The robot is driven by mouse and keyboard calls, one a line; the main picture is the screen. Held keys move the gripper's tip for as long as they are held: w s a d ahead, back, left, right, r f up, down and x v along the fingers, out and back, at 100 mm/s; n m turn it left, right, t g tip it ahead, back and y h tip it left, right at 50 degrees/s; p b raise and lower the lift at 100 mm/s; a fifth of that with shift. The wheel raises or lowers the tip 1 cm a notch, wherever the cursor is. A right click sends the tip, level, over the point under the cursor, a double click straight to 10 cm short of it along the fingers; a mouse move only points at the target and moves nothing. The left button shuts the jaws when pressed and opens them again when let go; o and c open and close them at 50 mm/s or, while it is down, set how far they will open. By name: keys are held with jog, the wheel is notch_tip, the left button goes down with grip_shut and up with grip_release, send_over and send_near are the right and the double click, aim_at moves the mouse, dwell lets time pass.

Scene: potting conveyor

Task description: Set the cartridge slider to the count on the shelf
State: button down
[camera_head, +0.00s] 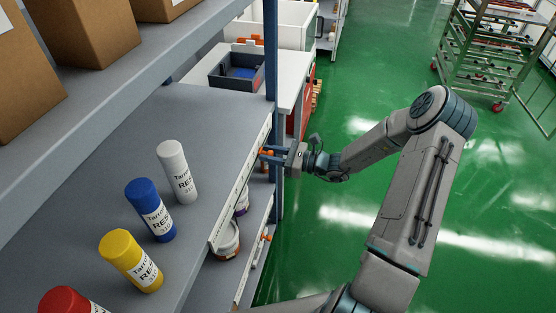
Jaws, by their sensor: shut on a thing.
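Cartridges in white (177,170), blue (150,208), yellow (130,260) and red (68,302) stand upright in a row on the grey shelf (150,120). The red one is cut off by the bottom edge of the picture. A pale slider rail (238,190) runs along the shelf's front edge. My gripper (270,154) is at the far part of this rail, shut on the orange slider (265,152). The fingers hide part of the slider, and the scale marks are too small to read.
A lower shelf has its own rail with an orange slider (266,237), and a tub (228,240) sits there. Cardboard boxes (90,30) fill the shelf above. A blue post (271,50) stands close to my gripper. Green floor (390,60) is open at right; a metal rack (490,50) stands beyond.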

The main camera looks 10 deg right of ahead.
jog(key=c, duration=1.3)
grip_release()
jog(key=shift+o, duration=0.2)
jog(key=shift+d, duration=0.15)
jog(key=b+v, duration=0.1)
jog(key=v, duration=1.2)
jog(key=shift+d+b, duration=0.25)
jog(key=shift+b, duration=0.15)
jog(key=shift+s, duration=0.15)
